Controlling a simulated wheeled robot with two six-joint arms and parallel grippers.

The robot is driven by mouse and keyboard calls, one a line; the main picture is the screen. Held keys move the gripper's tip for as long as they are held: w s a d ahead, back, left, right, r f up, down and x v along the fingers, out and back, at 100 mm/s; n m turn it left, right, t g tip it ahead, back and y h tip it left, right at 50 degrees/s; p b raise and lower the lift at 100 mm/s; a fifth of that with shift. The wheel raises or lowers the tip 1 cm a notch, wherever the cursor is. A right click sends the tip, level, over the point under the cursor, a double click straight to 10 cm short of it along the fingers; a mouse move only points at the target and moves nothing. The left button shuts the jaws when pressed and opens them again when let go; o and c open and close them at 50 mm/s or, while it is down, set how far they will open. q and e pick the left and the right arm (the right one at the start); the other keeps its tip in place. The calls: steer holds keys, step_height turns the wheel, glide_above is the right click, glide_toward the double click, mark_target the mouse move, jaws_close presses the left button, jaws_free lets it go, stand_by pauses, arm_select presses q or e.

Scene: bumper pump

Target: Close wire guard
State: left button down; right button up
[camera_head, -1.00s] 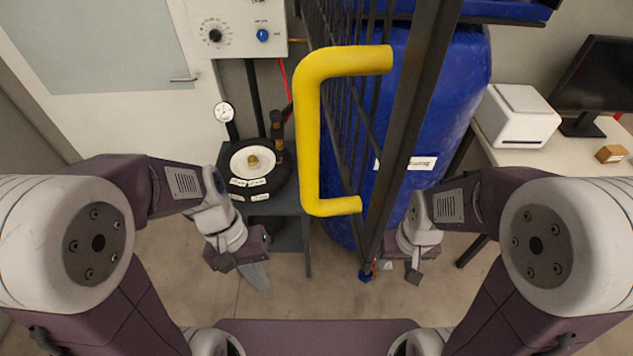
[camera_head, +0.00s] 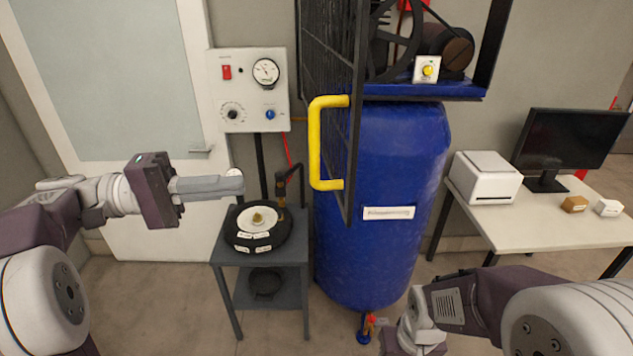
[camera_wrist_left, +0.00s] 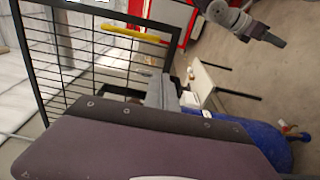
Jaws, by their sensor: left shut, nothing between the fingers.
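The wire guard (camera_head: 328,62) is a black mesh panel in a dark frame. It stands swung out from the pump, nearly edge-on in the head view, and leaves the pulley and motor uncovered. Its yellow handle (camera_head: 315,142) faces left. My left gripper (camera_head: 238,184) is shut and empty, left of the handle and apart from it. In the left wrist view, the guard's frame (camera_wrist_left: 35,75) and the yellow handle (camera_wrist_left: 130,33) show ahead. My right gripper (camera_wrist_left: 276,41) shows small in the left wrist view; its jaws are unclear. In the head view it is low at the right.
The blue tank (camera_head: 390,250) stands behind and below the guard, with a red valve at its foot. A grey stand (camera_head: 226,255) bears a black wheel under a control box (camera_head: 247,92). A white table (camera_head: 535,230) with a printer and monitor is at right.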

mark_target(318, 181)
arm_select(q)
steer(key=d+p, duration=0.1)
steer(key=d, duration=0.3)
steer(key=d+p, duration=0.2)
steer(key=d, duration=0.2)
steer(key=d+p, duration=0.1)
steer(key=d, duration=0.4)
steer(key=shift+w+d+r, duration=0.1)
steer(key=shift+w+r, duration=0.15)
steer(key=shift+w, duration=0.05)
steer(key=shift+s+d, duration=0.2)
steer(key=shift+d, duration=0.15)
steer(key=shift+w+f, duration=0.1)
steer(key=shift+w, duration=0.05)
arm_select(e)
steer(key=r, duration=0.2)
steer(key=s+r, duration=0.1)
steer(key=r, duration=0.1)
steer(key=shift+r, duration=0.35)
steer(key=shift+w, duration=0.1)
arm_select(q)
steer(key=shift+w+d, duration=0.1)
steer(key=shift+w, duration=0.1)
